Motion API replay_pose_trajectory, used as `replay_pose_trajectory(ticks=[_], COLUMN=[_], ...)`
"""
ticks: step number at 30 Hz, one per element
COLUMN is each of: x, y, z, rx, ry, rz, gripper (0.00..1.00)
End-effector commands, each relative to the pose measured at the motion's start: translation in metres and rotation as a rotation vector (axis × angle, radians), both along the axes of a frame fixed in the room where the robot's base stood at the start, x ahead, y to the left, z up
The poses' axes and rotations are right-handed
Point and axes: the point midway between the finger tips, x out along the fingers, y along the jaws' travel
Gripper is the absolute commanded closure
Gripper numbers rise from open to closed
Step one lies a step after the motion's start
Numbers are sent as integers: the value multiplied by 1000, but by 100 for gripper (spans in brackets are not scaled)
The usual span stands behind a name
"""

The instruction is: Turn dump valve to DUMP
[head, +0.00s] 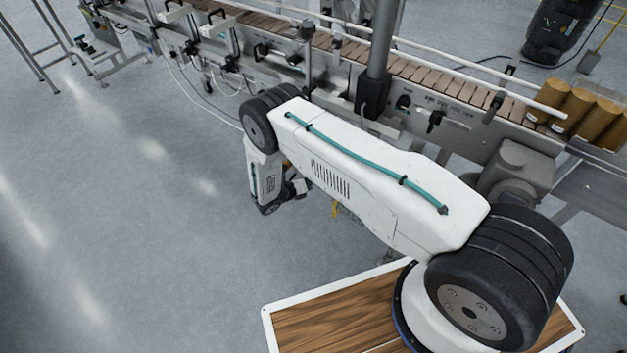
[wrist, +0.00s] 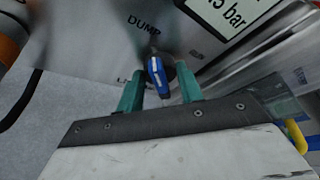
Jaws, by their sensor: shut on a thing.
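The dump valve's blue handle (wrist: 158,78) is in the middle of the wrist view, on a grey metal panel. It runs from a dark pivot near the word DUMP down the picture, tilted slightly right. A second label, partly hidden, starts with "LI" at the handle's left. My gripper (wrist: 160,70) has its two teal fingers on either side of the handle and is shut on it. How firmly each fingertip touches is hard to see. In the head view my arm's wrist hangs left of the machine, and the valve and fingertips are hidden there.
A pressure plate reading "bar" (wrist: 238,14) is on the panel at upper right in the wrist view. An orange part (wrist: 10,45) and dark hose are at left.

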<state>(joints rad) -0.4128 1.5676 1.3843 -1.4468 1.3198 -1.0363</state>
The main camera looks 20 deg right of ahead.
Motion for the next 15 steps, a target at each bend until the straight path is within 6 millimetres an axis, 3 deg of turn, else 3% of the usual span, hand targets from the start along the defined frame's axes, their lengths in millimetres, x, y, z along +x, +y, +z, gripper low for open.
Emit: replay_pose_trajectory(ticks=[3, 4, 6, 15], x=[-1, -1, -1, -1], y=[0, 0, 0, 2], z=[0, -1, 0, 1], rx=[0, 0, 0, 1], ry=[1, 1, 1, -1], rz=[0, 0, 0, 0], gripper=[87, 58, 42, 42])
